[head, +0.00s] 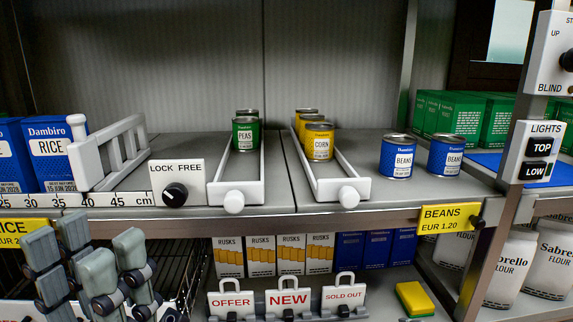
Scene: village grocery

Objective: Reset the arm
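My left gripper (86,258) is at the lower left of the head view, in front of the shelf's front edge. Its grey finger pads point up and stand apart, with nothing seen between them. Its arm is mostly out of the picture below. My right gripper is not in view.
Close by are a yellow price label (28,232), a wire rack (178,262) and a sign stand with a NEW sign (288,299). Above are a LOCK FREE knob box (177,183), a peas tray (240,190) and a corn tray (342,188). Two bean cans (397,158) stand right.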

